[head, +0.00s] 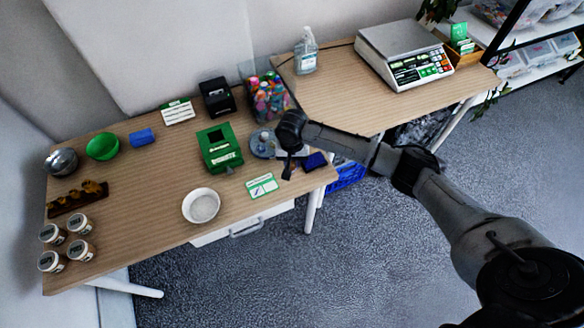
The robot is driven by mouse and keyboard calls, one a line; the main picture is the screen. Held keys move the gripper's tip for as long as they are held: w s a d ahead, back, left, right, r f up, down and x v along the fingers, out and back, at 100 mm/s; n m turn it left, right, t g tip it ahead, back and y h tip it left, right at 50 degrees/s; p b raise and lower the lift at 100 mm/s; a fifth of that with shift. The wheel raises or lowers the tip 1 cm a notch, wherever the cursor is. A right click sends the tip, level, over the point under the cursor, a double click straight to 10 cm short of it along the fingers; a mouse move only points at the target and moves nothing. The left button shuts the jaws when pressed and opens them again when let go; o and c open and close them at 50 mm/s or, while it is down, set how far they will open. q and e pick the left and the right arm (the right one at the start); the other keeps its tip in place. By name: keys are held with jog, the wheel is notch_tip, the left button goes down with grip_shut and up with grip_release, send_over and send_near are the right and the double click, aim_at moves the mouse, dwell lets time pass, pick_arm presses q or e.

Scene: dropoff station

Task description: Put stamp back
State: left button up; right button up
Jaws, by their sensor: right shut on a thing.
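My right gripper (288,165) points down over the right end of the left table, beside the green card. It is shut on a small dark thing, taken to be the stamp, which is mostly hidden by the fingers. A dark blue pad (316,161) lies just right of the gripper. A dark wooden rack (66,205) with several brown knobbed pieces stands at the table's far left. My left gripper is not in view.
A green box (220,148), white bowl (201,206), green-and-white card (262,186) and grey round dish (262,143) surround the gripper. Several lidded jars (80,224) stand at the front left. A bin of colourful items (268,92) stands behind. The table's middle left is clear.

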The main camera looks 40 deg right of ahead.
aim_at(292, 167)
jog(key=shift+f+b, duration=0.7)
jog(key=shift+f, duration=1.35)
jog(key=o, duration=0.8)
jog(key=shift+f, duration=0.1)
notch_tip(292, 167, up, 11)
jog(key=p, duration=0.3)
jog(key=shift+f, duration=0.1)
jog(key=shift+r, duration=0.75)
